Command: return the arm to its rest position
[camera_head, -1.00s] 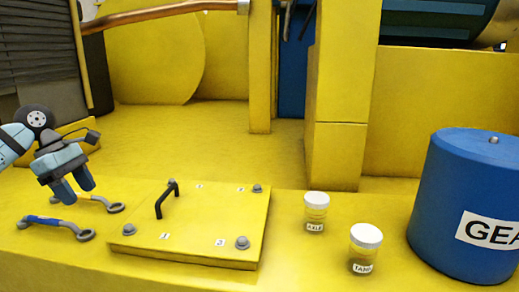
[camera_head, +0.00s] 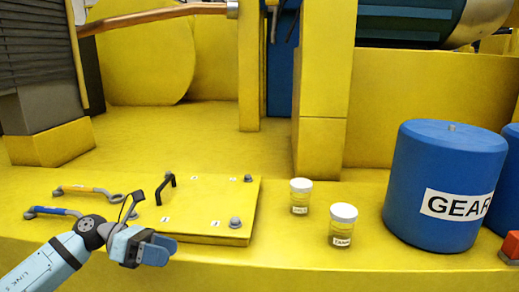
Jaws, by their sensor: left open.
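My left gripper (camera_head: 160,249) is in the lower left of the head view, in front of the yellow cover plate, pointing right. It is open, and nothing shows between its fingers. My left arm (camera_head: 50,268) comes in from the lower left corner. My right gripper is not in view.
The cover plate (camera_head: 200,205) has a black handle (camera_head: 166,188) and bolts. Two wrenches, one orange (camera_head: 85,190) and one blue (camera_head: 55,211), lie left of it. Two lidded jars (camera_head: 301,197) (camera_head: 342,226) and a blue GEAR drum (camera_head: 440,180) stand to the right.

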